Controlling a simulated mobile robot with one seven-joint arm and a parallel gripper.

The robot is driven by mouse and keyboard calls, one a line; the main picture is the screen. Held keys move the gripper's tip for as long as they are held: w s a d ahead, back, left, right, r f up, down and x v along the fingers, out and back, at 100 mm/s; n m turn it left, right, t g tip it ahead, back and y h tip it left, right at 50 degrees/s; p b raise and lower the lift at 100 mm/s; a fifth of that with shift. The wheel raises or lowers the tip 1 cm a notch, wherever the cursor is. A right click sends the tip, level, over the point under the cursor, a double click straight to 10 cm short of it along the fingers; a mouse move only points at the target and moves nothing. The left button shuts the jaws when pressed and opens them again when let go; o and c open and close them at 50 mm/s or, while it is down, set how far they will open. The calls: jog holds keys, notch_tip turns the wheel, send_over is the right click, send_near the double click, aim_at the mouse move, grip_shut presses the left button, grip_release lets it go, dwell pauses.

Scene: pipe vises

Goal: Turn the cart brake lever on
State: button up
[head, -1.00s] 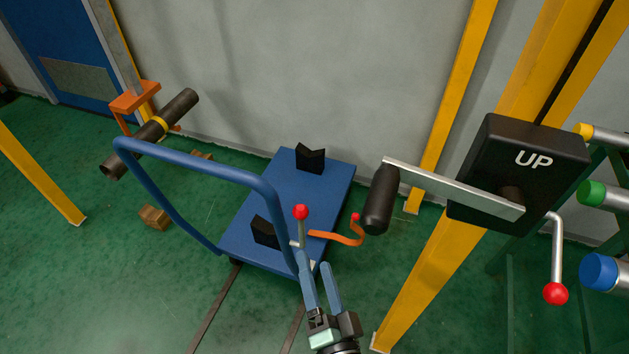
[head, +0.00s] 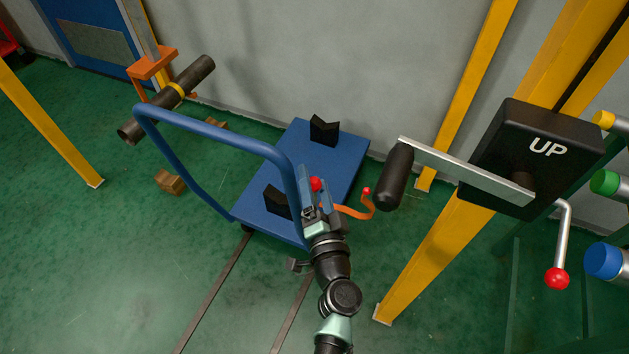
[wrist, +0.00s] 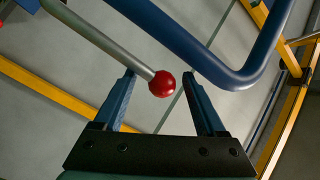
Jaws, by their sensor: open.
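The blue cart (head: 335,157) stands on the green floor with its blue tube handle (head: 215,137) rising on the near left side. The brake lever is a grey rod with a red ball knob (head: 316,184) at the cart's near right corner. In the wrist view the rod (wrist: 105,40) slants down to the red knob (wrist: 162,84), which lies between my two blue fingers. My gripper (head: 316,185) is open around the knob, with a gap on each side. In the head view my fingers hide most of the rod.
The cart handle tube (wrist: 235,78) passes close by my fingers. An orange hooked bar (head: 355,212) sticks out at the cart's right. A black crank grip (head: 396,177) on the "UP" box (head: 535,155) is further right. A dark pipe (head: 165,99) is at left.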

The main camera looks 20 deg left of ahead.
jog(key=shift+w+a, duration=0.1)
grip_shut()
dwell(0.4)
jog(key=shift+a+f, duration=0.1)
jog(key=shift+f, duration=0.1)
dwell(0.8)
